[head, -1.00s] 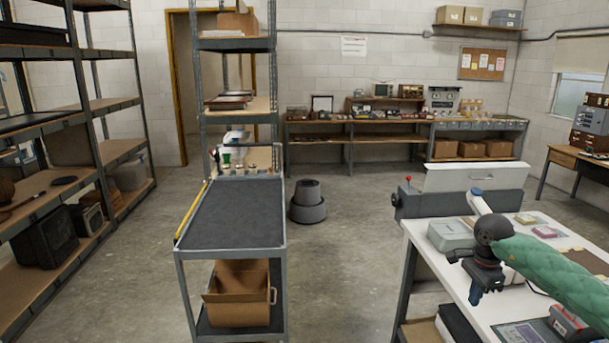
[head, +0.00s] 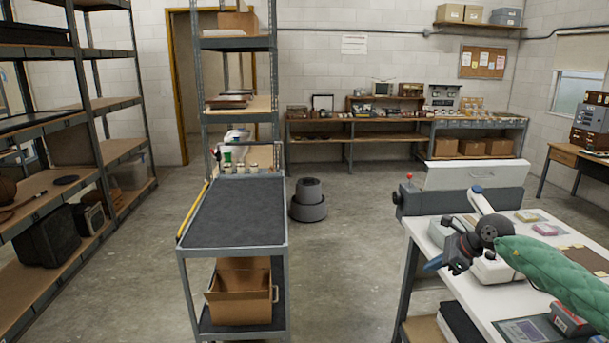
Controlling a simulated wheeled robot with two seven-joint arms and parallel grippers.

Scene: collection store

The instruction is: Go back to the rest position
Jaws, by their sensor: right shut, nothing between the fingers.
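My right gripper (head: 434,265) is at the end of my green-sleeved right arm, which comes in from the right. It is shut and empty, and points left and a little down, in front of the left edge of the white worktable (head: 478,291). Part of a grey and white device (head: 493,270) on that table shows behind and below the wrist. My left gripper is not in view.
A grey cart (head: 235,210) stands left of the table, with small bottles at its far end and a cardboard box (head: 240,292) below. A dark round stacked object (head: 308,203) is on the floor. Shelves (head: 110,150) line the left. Floor between cart and table is clear.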

